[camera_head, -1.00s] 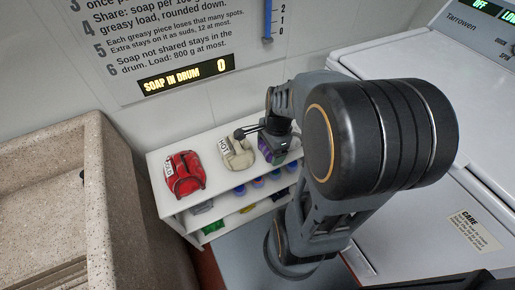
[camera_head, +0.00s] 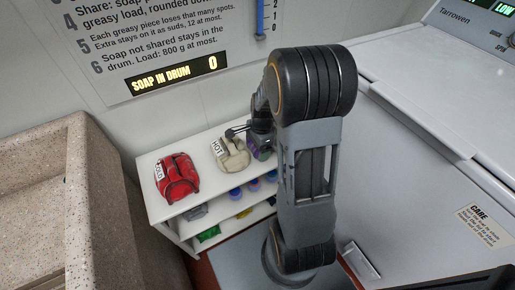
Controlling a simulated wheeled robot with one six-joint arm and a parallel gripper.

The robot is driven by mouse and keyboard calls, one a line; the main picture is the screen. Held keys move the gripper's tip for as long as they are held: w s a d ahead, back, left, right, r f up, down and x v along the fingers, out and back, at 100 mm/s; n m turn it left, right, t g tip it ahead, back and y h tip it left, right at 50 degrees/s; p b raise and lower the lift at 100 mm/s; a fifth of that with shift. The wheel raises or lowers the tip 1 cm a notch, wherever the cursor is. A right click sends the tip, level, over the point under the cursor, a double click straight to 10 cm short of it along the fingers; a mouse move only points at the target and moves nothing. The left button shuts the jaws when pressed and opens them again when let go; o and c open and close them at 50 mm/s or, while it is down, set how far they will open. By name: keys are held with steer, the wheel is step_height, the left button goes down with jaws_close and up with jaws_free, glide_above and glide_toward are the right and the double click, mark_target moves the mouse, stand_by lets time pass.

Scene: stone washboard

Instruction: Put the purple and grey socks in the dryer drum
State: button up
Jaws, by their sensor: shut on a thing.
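The purple and grey socks (camera_head: 259,150) show as a small bundle at the right end of a white shelf's top, mostly hidden behind my arm. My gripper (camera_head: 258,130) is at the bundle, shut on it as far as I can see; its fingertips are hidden. Whether the bundle is clear of the shelf I cannot tell. A white machine (camera_head: 420,130) marked Tarrowen stands at the right with a CARE label on it. No drum opening can be made out in this view.
On the white shelf (camera_head: 190,205) sit a red bundle (camera_head: 178,178) and a beige bundle tagged HOT (camera_head: 232,154). Several coloured items fill its lower levels. A stone basin (camera_head: 85,150) stands at left. A wall sign (camera_head: 180,72) reads soap in drum 0.

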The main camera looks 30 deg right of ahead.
steer(key=shift+f, duration=0.45)
steer(key=o, duration=0.8)
